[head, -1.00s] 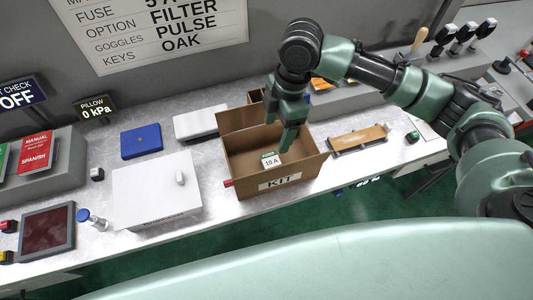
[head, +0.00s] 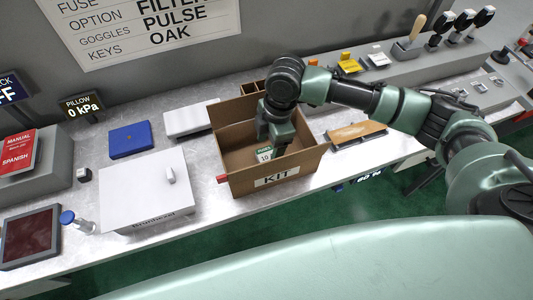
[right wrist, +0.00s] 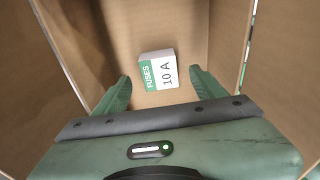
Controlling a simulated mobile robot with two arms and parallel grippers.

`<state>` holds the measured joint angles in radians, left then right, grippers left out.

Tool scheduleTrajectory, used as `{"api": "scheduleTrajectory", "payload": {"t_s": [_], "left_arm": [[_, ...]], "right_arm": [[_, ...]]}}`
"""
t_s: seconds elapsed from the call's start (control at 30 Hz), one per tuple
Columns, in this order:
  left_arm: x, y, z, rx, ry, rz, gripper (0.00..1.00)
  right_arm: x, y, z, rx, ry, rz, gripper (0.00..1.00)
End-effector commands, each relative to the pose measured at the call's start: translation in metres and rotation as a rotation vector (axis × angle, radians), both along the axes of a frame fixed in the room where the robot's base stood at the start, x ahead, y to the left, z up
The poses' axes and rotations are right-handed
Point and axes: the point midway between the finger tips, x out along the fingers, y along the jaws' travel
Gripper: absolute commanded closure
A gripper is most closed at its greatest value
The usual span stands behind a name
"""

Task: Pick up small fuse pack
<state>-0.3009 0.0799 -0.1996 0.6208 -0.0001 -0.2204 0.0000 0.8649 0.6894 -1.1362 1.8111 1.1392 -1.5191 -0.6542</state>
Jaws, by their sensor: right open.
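The small fuse pack (head: 264,156) is a white box with a green band, marked "FUSES 10 A". It lies on the floor of the open cardboard box marked KIT (head: 240,184). In the right wrist view the fuse pack (right wrist: 158,70) sits just beyond the fingertips, between their lines. My right gripper (head: 277,148) reaches down into the cardboard box, and the body of the gripper hides part of the pack in the head view. Its fingers (right wrist: 160,82) are apart with nothing held between them. My left gripper is not in view.
The cardboard walls stand close around my right gripper. Left of the box are a white case (head: 147,190), a blue case (head: 130,139) and a white slab (head: 190,119). A brown-topped tray (head: 356,134) lies to the right. A grey ledge (head: 400,75) runs behind.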

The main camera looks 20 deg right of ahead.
Motion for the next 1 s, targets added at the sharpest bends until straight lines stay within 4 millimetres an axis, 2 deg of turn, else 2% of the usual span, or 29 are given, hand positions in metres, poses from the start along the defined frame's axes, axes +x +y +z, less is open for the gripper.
{"api": "scheduleTrajectory", "payload": {"t_s": [0.2,0.4,0.43,0.6,0.67,1.0], "left_arm": [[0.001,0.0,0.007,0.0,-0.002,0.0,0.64],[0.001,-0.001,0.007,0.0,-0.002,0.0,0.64],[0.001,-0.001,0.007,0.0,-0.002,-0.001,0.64],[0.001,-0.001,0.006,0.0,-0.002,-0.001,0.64],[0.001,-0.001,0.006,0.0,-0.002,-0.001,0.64],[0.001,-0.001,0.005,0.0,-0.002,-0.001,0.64]], "right_arm": [[0.0,0.003,-0.021,-0.001,-0.001,0.002,0.29],[0.0,0.003,-0.022,-0.001,-0.002,0.002,0.29],[0.0,0.003,-0.022,-0.001,-0.001,0.002,0.32],[0.0,0.003,-0.022,-0.001,-0.001,0.002,0.79],[0.0,0.003,-0.022,-0.001,-0.001,0.002,0.95],[0.0,0.003,-0.018,0.0,-0.003,0.002,0.95]]}}
